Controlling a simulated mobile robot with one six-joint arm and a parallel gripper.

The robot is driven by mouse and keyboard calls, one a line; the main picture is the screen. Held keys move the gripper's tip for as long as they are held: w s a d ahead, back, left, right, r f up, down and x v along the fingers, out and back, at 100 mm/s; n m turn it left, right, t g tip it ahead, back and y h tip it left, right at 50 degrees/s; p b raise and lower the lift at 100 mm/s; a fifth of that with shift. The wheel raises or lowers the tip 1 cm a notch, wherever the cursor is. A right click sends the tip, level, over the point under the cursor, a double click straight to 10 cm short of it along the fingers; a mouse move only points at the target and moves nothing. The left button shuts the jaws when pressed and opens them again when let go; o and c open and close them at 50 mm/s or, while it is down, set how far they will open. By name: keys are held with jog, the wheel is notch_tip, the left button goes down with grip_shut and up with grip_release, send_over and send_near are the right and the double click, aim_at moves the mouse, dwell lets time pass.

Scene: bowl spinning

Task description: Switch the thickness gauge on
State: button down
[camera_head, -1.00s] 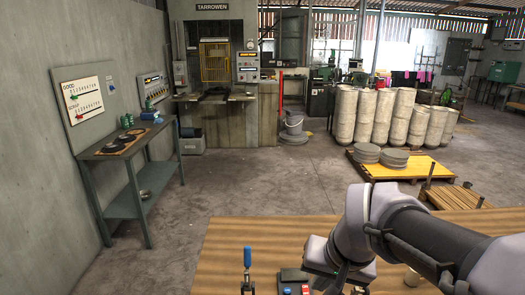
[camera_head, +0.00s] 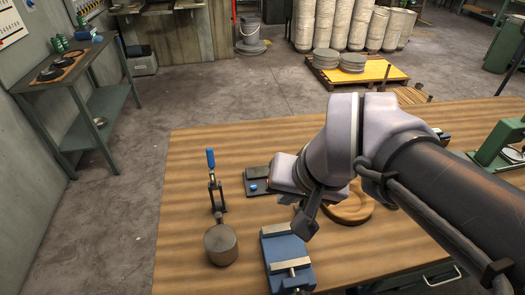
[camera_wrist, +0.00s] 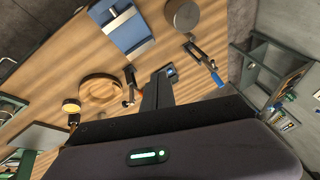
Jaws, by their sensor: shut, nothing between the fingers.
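A small dark base with a blue button (camera_head: 253,187) lies on the wooden bench, partly hidden by my arm; its blue part (camera_wrist: 171,72) shows beside my fingers in the wrist view. I cannot tell for sure whether this is the thickness gauge or its switch box. A green-framed device (camera_head: 497,150) stands at the bench's right edge, partly cut off. My gripper (camera_wrist: 158,92) is shut and empty, close to the dark base; contact cannot be told. In the head view my arm hides the fingertips.
A blue-handled toggle clamp (camera_head: 214,180), a grey cylinder (camera_head: 221,244) and a blue vise-like block (camera_head: 286,258) stand left and front of my gripper. A round wooden piece (camera_head: 352,208) lies behind my arm. The bench's left part (camera_head: 180,215) is clear.

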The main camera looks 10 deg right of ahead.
jog(key=w+d+f+n+g+p, duration=0.1)
jog(key=w+f, duration=0.4)
jog(key=w, duration=0.6)
jog(key=w+d+f+n+g+h+p, duration=0.1)
jog(key=w+f, duration=0.4)
jog(key=w, duration=0.7)
jog(key=shift+d+n+g+h+p, duration=0.3)
jog(key=shift+d+n+g+p, duration=0.15)
jog(key=shift+n, duration=0.25)
jog(key=w+f+b, duration=0.1)
jog(key=f, duration=0.3)
jog(key=f+b, duration=0.2)
jog(key=f, duration=0.3)
jog(key=w+f+b, duration=0.1)
jog(key=f+b, duration=0.1)
jog(key=f, duration=0.2)
jog(key=shift+w+f, duration=0.35)
jog(key=shift+f, duration=0.05)
